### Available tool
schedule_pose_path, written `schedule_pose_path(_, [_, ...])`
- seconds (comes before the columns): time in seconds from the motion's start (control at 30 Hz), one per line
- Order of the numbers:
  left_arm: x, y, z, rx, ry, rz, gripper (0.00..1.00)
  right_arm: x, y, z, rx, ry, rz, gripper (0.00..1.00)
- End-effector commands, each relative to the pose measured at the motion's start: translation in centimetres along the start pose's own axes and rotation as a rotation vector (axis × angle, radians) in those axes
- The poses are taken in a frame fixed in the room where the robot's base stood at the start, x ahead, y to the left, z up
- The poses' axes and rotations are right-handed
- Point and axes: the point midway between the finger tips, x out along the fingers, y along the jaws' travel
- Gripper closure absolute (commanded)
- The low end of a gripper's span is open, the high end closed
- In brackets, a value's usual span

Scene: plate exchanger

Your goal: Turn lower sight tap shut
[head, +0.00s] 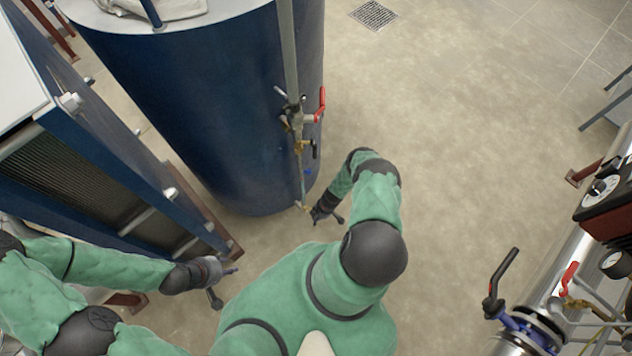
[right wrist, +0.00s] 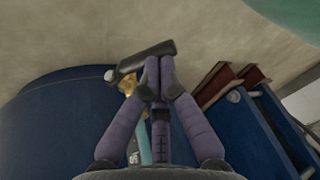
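The lower sight tap shows in the head view as a small brass fitting (head: 302,206) at the foot of the sight pipe on the blue tank. In the right wrist view its brass body (right wrist: 127,86) carries a black lever (right wrist: 145,60), which lies aslant. My right gripper (head: 322,212) is beside this tap. In the right wrist view its purple fingers (right wrist: 159,62) are drawn together, with their tips at the lever; firm contact cannot be told. My left gripper (head: 228,285) is low beside the plate exchanger, its dark fingers apart and empty, away from the tap.
The blue tank (head: 205,100) stands behind the tap. A red-handled valve (head: 321,104) and brass fittings are higher on the pipe. The blue plate exchanger (head: 110,165) stands left. Pipework with a black-handled valve (head: 501,283) is at lower right. The floor (head: 460,130) between is clear.

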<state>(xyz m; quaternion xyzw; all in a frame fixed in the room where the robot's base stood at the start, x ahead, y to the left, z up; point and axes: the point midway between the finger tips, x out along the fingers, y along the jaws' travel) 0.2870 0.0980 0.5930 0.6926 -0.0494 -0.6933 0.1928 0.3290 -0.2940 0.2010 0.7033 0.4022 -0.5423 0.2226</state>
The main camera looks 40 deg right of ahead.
Motion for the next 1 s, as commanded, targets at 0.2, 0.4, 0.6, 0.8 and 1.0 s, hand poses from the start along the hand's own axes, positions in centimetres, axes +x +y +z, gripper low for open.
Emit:
schedule_pose_path(0.2, [0.26,-0.1,-0.01,0.0,0.0,0.0,0.6,0.71,-0.51,0.12,0.0,0.001,-0.003,1.0])
schedule_pose_path(0.4, [0.33,-0.12,-0.01,0.0,0.0,0.0,0.6,0.92,-0.61,0.18,0.0,0.001,-0.003,1.0])
schedule_pose_path(0.6, [0.33,-0.12,-0.01,0.0,0.0,0.0,0.6,0.95,-0.63,0.19,0.0,0.001,-0.002,1.0])
schedule_pose_path(0.8, [0.32,-0.12,-0.01,0.0,0.0,0.0,0.6,0.92,-0.56,0.2,0.0,0.001,-0.001,1.0])
schedule_pose_path(1.0, [0.17,-0.06,-0.01,0.0,0.0,0.0,0.6,0.46,-0.22,-0.11,-0.001,0.0,0.0,1.0])
